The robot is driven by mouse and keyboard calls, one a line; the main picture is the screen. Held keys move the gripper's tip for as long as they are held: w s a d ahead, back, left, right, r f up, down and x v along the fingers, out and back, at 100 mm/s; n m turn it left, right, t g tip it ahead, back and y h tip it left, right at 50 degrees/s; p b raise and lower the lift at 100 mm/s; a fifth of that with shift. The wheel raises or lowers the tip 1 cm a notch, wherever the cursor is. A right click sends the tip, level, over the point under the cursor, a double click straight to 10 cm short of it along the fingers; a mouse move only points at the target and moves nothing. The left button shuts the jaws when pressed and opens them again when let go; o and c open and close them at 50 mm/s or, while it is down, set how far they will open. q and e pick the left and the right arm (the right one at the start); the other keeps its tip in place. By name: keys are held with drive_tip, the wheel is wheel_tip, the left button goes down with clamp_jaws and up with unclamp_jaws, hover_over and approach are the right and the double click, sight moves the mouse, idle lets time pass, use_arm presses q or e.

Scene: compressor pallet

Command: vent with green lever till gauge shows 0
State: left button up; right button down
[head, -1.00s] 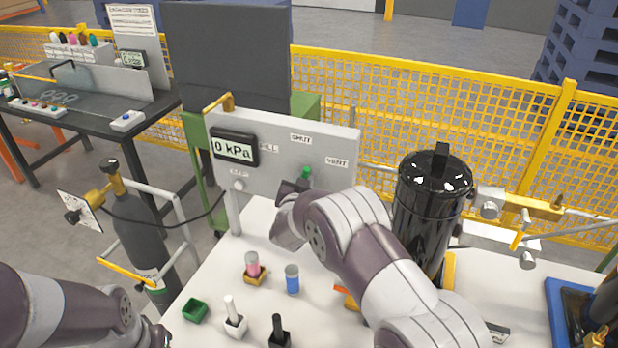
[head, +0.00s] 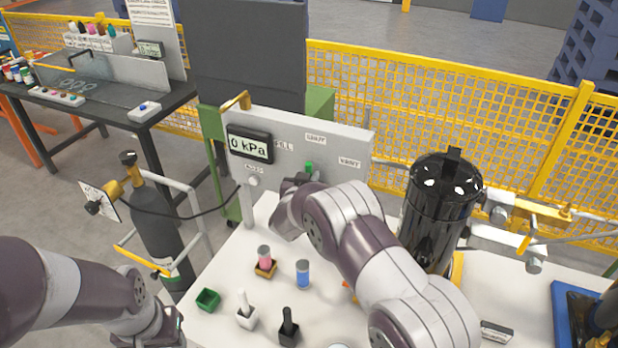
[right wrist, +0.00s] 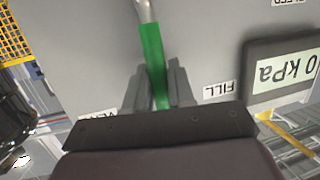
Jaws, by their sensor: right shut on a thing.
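The gauge (head: 249,146) on the grey panel (head: 335,145) reads 0 kPa; its upside-down display also shows in the right wrist view (right wrist: 285,72). The green lever (right wrist: 153,55) lies between the fingers of my right gripper (right wrist: 158,88), which is shut on it. In the head view the green lever tip (head: 309,167) shows just above my right gripper (head: 297,185), below the SHUT label (head: 316,139) and left of the VENT label (head: 349,161). My left gripper (head: 160,332) is at the bottom edge, its fingers not clear.
A black tank (head: 440,215) stands right of my right arm. Small coloured holders, including a green one (head: 207,300), and a blue cylinder (head: 303,274) stand on the white table (head: 235,265). A dark gas bottle (head: 155,220) stands left. A yellow fence (head: 490,110) runs behind.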

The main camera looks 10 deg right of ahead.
drive_tip(key=c, duration=1.1)
unclamp_jaws()
drive_tip(key=shift+o, duration=0.2)
drive_tip(key=b+v, duration=0.3)
drive_tip(key=v, duration=0.9)
drive_tip(key=shift+s, duration=0.25)
drive_tip(key=shift+a+r, duration=0.1)
